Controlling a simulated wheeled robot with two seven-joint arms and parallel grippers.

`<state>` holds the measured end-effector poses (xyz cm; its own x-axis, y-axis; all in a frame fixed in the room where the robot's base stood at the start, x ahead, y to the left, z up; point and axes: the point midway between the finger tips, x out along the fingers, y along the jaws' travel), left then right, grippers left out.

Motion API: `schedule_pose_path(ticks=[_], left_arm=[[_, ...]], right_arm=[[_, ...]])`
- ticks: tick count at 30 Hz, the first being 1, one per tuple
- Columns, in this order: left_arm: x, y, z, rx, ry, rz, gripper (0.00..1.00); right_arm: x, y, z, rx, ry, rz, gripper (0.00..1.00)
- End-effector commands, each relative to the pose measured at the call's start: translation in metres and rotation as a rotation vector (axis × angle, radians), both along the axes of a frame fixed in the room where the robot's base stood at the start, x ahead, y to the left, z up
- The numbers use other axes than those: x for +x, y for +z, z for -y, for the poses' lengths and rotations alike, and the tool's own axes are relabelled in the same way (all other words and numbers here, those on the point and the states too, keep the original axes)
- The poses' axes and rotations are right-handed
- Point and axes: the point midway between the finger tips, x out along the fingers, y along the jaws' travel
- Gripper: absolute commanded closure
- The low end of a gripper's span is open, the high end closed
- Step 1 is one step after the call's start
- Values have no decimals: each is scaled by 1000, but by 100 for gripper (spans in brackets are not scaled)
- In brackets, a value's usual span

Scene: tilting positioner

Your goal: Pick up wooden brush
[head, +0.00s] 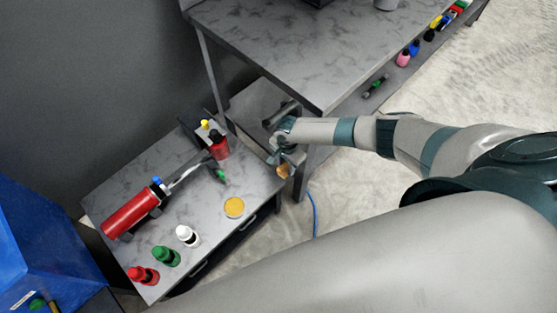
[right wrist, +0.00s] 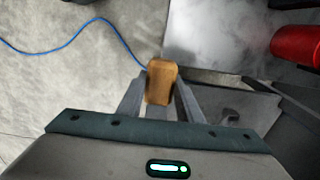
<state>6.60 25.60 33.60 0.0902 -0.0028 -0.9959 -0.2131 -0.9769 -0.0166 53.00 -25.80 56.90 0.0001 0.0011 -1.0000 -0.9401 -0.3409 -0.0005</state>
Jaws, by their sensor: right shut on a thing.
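The wooden brush (right wrist: 161,82) shows in the right wrist view as a brown wooden block between the two fingers of my right gripper (right wrist: 160,98). The gripper is shut on it. In the head view my right gripper (head: 290,160) is beside the right edge of the low grey table, and a small tan part of the brush (head: 284,171) shows below it. The rest of the brush is hidden by the gripper. My left gripper is not in view.
The low grey table (head: 215,240) holds a red cylinder (head: 130,213), several small bottles and a round yellow-orange lid (head: 234,207). A taller grey table (head: 300,50) stands behind. A blue cable (head: 313,212) lies on the pale floor. A blue bin (head: 40,240) stands at left.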

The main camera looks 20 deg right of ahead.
Motion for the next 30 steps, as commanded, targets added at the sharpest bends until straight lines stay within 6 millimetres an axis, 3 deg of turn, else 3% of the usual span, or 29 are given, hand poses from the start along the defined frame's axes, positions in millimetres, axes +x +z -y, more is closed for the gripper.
schedule_pose_path(ticks=[6, 23, 24, 26, 30], left_arm=[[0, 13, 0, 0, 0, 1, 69], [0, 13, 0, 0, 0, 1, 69], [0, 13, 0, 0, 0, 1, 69], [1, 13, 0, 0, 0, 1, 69], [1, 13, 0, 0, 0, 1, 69]], right_arm=[[-5, 8, 11, -1, 0, -1, 91], [-6, 8, 13, -1, 0, 0, 91], [-6, 8, 13, -1, 0, 0, 73], [-6, 8, 13, -1, 0, 0, 86], [-6, 8, 13, -1, 0, 0, 86]])
